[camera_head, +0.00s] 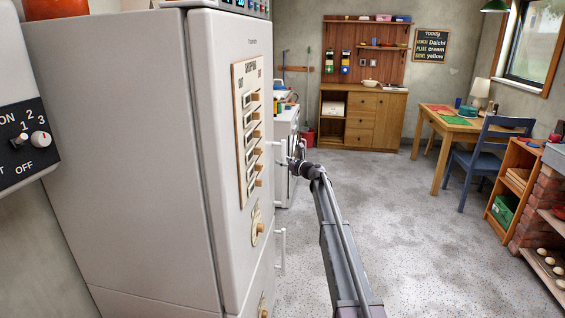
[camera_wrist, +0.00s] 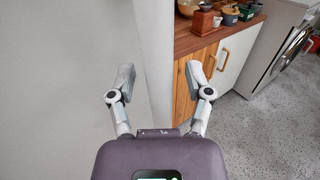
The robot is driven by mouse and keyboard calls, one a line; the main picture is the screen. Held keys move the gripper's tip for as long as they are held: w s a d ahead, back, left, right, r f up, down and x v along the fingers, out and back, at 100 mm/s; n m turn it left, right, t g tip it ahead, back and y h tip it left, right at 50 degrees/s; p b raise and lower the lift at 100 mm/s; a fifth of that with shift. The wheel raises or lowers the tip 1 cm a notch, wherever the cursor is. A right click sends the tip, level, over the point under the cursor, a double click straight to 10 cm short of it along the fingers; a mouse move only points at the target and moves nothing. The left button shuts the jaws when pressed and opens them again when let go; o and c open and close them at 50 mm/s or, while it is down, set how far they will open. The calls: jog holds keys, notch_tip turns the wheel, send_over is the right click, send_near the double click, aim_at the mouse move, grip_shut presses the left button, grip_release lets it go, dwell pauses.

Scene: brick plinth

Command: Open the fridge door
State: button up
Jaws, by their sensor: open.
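The tall off-white fridge (camera_head: 120,140) fills the left of the head view. Its door (camera_head: 222,150) looks shut, with a panel of wooden knobs on its front. A pale upper handle (camera_head: 275,143) stands out from the door's right side; a lower handle (camera_head: 282,250) is below it. My gripper (camera_head: 293,150) is beside the upper handle, and I cannot tell whether they touch. In the wrist view my gripper (camera_wrist: 160,78) is open, its fingers spread with nothing seen between them. A pale upright surface with an edge lies beyond them; no handle is clear there.
A wooden counter (camera_wrist: 195,42) with pots and a white washing machine (camera_wrist: 282,50) stand beyond the gripper. A desk (camera_head: 450,122), a blue chair (camera_head: 485,150) and a wooden shelf (camera_head: 515,180) are to the right. The grey floor (camera_head: 385,220) between is clear.

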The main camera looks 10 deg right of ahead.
grip_shut()
